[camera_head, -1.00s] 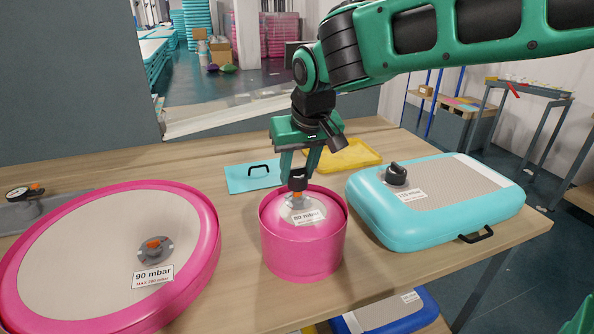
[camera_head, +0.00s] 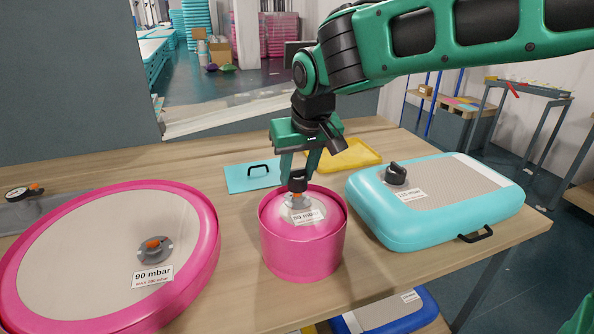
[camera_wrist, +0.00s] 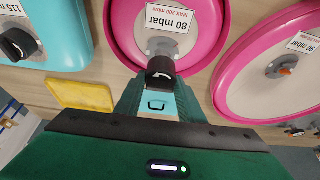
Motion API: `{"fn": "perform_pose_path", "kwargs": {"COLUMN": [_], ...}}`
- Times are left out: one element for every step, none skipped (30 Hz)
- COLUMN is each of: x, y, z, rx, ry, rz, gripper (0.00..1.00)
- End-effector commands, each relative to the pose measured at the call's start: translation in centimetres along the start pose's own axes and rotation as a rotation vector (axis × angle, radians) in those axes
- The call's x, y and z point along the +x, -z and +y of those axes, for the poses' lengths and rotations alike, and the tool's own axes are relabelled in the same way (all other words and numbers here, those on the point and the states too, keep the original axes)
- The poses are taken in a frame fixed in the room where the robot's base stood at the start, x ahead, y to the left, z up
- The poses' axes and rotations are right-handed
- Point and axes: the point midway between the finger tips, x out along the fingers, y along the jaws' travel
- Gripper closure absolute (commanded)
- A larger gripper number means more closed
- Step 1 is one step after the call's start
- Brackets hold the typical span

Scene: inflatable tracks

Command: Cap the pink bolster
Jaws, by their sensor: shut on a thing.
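The pink bolster (camera_head: 302,250) stands upright on the wooden table, with a pale label reading 80 mbar on its top. It also shows in the wrist view (camera_wrist: 120,40). Its grey valve (camera_wrist: 163,46) sits on the top face, partly hidden by a black cap (camera_wrist: 160,72). My gripper (camera_head: 298,178) points down over the valve and is shut on the black cap. The cap (camera_head: 297,185) is at the valve in the head view; whether it is fully seated I cannot tell.
A large pink disc (camera_head: 210,235) labelled 90 mbar lies to the left, its valve showing orange. A turquoise block (camera_head: 385,228) with a black-capped valve lies close on the right. A yellow tray (camera_head: 358,155) and a flat turquoise piece (camera_head: 238,181) lie behind the bolster.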

Motion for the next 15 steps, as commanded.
{"fn": "perform_pose_path", "kwargs": {"x": [0.12,0.18,0.26,0.32,0.38,0.45,0.51,0.57,0.65,0.71,0.77,0.85,0.92,0.98,1.06], "y": [-0.04,-0.06,-0.09,-0.11,-0.13,-0.16,-0.19,-0.22,-0.26,-0.29,-0.31,-0.35,-0.38,-0.41,-0.45], "z": [0.00,0.00,0.00,0.00,0.00,0.00,0.00,0.01,0.00,0.01,0.01,0.01,0.01,0.01,0.02], "rx": [0.000,0.000,0.000,0.000,0.000,0.000,0.000,0.000,0.000,0.000,0.000,0.000,0.000,0.000,0.000], "ry": [0.000,0.000,0.000,0.000,0.000,0.000,0.000,0.000,0.000,0.000,0.000,0.000,0.000,0.000,0.000], "rz": [0.000,0.000,0.000,0.000,0.000,0.000,0.000,0.000,0.000,-0.001,-0.001,-0.001,-0.001,-0.001,-0.001], "gripper": [0.86,0.86,0.86,0.86,0.86,0.86,0.86,0.86,0.86,0.86,0.86,0.86,0.86,0.86,0.86]}}
